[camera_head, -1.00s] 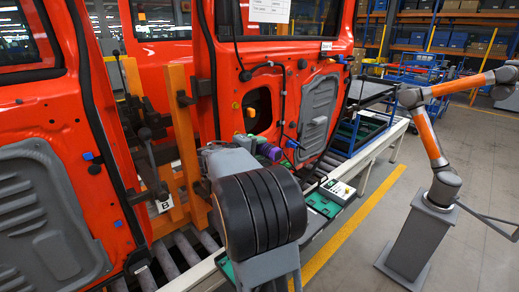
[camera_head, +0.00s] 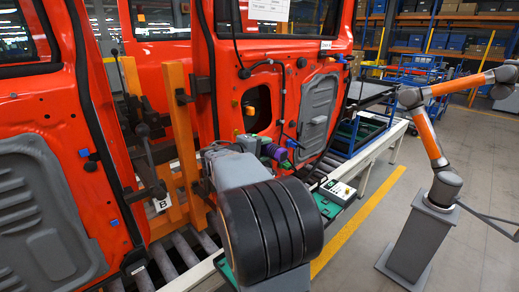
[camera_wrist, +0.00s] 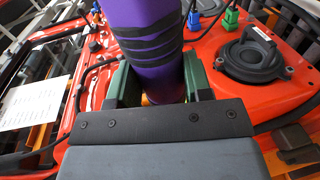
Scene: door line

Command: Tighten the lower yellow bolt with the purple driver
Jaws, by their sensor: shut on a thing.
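My gripper (camera_head: 267,146) is in front of the red door at the middle of the line. Its green fingers are closed around the purple driver (camera_wrist: 146,62), which also shows in the head view (camera_head: 274,152). In the wrist view the driver runs up out of the picture between the fingers (camera_wrist: 158,85), with dark bands around its body. A yellow patch (camera_wrist: 149,100) shows between the fingers. I cannot tell whether either is the lower yellow bolt, and the driver's tip is hidden.
The red door (camera_head: 226,75) carries a grey panel (camera_head: 317,112), cables and a round black speaker (camera_wrist: 255,52). Orange posts (camera_head: 183,130) stand left of my arm. An orange-and-grey robot arm (camera_head: 430,137) stands right, with free floor between.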

